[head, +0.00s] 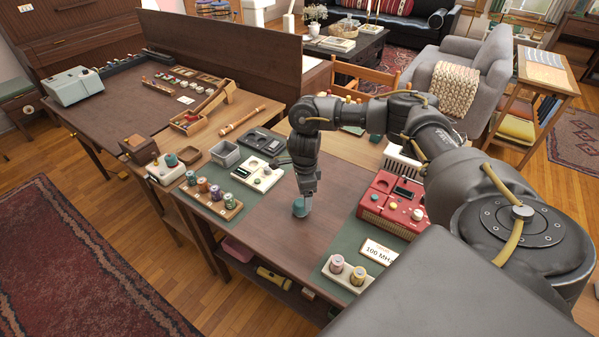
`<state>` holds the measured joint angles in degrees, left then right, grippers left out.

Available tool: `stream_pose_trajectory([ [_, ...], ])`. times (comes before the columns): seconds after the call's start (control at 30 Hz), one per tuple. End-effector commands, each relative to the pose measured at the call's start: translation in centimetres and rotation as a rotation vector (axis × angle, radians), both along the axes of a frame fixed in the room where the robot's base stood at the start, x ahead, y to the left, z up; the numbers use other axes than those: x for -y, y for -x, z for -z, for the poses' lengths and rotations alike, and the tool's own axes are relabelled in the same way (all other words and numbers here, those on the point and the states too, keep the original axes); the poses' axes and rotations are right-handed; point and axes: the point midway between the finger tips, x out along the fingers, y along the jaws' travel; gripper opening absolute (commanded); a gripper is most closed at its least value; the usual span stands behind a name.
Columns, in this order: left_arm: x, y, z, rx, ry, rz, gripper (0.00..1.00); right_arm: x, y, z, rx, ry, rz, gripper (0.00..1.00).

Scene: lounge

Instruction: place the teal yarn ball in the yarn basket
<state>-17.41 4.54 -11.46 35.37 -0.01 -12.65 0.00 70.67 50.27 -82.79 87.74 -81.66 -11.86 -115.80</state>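My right arm reaches in from the right, and its gripper (303,203) points straight down at the middle of the brown table. A small teal thing (298,208), likely the teal yarn ball, is at its fingertips, low against the tabletop. The fingers partly cover it, and it is too small to tell whether they are closed on it. My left gripper is not in view. I cannot make out a yarn basket for certain; a small grey open bin (225,154) stands on the table to the left of the gripper.
A red device (392,203) stands right of the gripper, with a "100 MH" card (378,252) and spools (347,270) in front. A spool board (211,200) and a cream device (257,176) stand to the left. The tabletop (285,245) in front of the gripper is bare.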

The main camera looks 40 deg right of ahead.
Motion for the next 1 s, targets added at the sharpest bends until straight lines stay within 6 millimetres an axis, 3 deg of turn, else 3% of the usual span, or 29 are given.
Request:
stream_pose_trajectory([
  [0.27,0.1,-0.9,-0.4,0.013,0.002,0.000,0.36,-0.2,-0.1,0.9,0.000,0.001,-0.001,0.76],
  [0.47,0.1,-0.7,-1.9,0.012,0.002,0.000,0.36,-0.7,0.0,3.5,-0.004,0.001,-0.002,0.76],
  [0.63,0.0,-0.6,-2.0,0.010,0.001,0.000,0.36,-0.6,-0.1,5.6,-0.002,0.001,-0.001,0.76],
  [0.9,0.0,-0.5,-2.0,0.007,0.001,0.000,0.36,-0.7,-0.1,5.9,0.001,0.000,-0.002,0.76],
  [1.0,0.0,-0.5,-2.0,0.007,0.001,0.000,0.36,-0.7,-0.1,5.9,0.000,0.000,-0.002,0.63],
])
